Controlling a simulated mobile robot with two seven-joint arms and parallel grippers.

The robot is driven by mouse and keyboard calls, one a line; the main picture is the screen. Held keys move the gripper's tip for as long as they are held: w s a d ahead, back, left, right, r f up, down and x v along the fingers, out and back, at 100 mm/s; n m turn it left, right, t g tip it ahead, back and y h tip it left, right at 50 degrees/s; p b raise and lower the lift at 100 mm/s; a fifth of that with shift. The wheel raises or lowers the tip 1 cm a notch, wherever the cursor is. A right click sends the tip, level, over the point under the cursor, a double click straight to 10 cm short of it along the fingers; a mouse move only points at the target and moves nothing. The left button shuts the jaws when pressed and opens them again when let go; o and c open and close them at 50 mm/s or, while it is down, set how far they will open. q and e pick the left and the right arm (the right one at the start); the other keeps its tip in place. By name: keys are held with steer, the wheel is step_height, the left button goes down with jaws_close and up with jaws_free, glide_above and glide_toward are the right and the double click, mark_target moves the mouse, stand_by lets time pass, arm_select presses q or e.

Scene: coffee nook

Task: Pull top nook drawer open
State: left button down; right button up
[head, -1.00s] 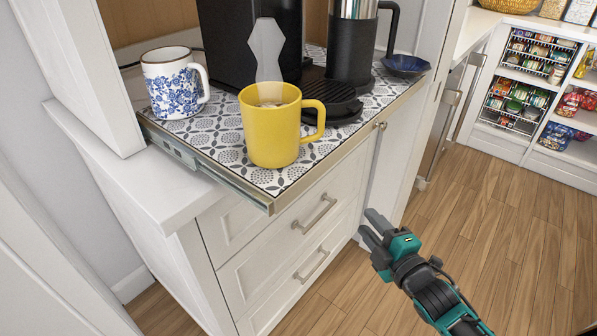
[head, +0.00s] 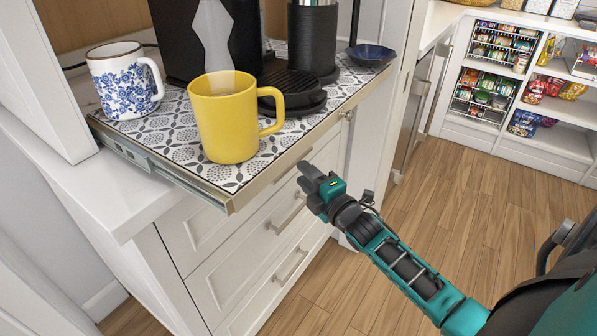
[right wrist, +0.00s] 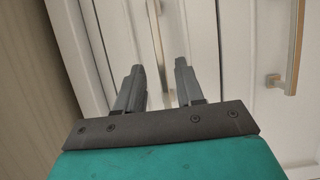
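The white top drawer (head: 203,228) of the cabinet is closed beneath the patterned pull-out tray. A metal bar handle (head: 293,165) shows just under the tray's front edge and looks like this drawer's pull. My right gripper (head: 309,178) is in front of the drawers, close to that handle in the picture. In the right wrist view its fingers (right wrist: 157,85) are apart with nothing between them. A slim handle (right wrist: 157,42) lies beyond them, and I cannot tell the exact distance. My left gripper is out of view.
The tray (head: 180,150) juts out above the drawers. It carries a yellow mug (head: 225,125) near its front edge, a blue-flowered mug (head: 122,85) and a black coffee machine (head: 210,40). Lower drawer handles (head: 288,215) protrude below. Wooden floor to the right is clear.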

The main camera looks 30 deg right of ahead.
mark_target(294, 165)
steer(key=shift+w, duration=1.75)
steer(key=shift+c, duration=0.2)
jaws_close()
